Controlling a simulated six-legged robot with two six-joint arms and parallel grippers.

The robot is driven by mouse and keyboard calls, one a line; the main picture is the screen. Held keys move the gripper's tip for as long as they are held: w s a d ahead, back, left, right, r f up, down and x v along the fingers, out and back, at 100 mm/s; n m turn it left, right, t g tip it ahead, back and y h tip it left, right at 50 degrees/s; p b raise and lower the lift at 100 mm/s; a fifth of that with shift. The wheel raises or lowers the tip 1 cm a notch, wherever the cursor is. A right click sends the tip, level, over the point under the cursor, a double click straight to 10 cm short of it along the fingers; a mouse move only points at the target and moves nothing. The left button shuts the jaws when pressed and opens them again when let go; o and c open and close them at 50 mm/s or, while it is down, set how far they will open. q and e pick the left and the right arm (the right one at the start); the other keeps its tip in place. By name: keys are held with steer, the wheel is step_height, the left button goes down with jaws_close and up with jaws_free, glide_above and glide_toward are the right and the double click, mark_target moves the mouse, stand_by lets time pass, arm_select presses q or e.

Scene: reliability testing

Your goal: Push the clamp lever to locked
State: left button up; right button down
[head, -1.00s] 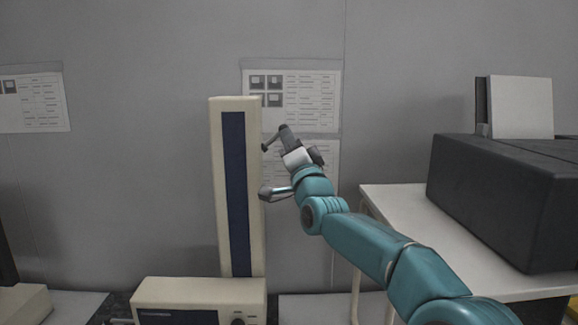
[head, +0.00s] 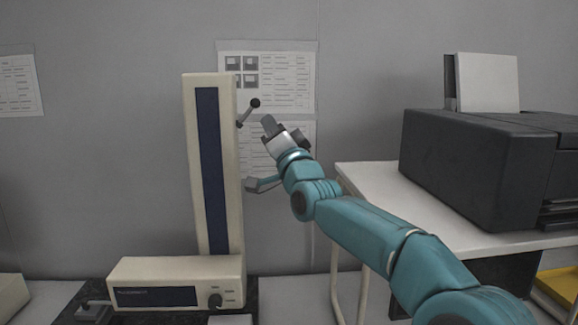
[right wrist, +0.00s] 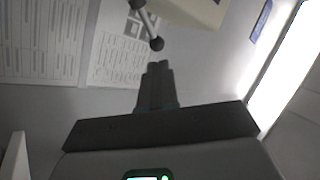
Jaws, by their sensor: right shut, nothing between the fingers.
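The clamp lever is a short metal rod with a black ball knob (head: 255,103), on the right side of a tall cream column (head: 194,160) with a dark blue strip. In the head view the lever slants up and right from its pivot. My right gripper (head: 268,122) is shut and empty, just right of and below the knob, with a small gap. In the right wrist view the shut fingers (right wrist: 157,68) point at the lever's knob (right wrist: 157,44), which shows just beyond the tips. Whether they touch is not clear there. My left gripper is not in view.
A grey arm (head: 262,184) sticks out from the column below the lever. The column's cream base (head: 135,268) has a dial. A black printer (head: 470,160) stands on a white table (head: 365,180) at right. Posters (head: 290,75) hang on the wall behind.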

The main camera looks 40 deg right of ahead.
steer(key=b+v, duration=0.3)
steer(key=v, duration=0.5)
steer(key=shift+f, duration=0.3)
steer(key=shift+a+r, duration=0.1)
steer(key=shift+a, duration=0.05)
steer(key=shift+w, duration=0.1)
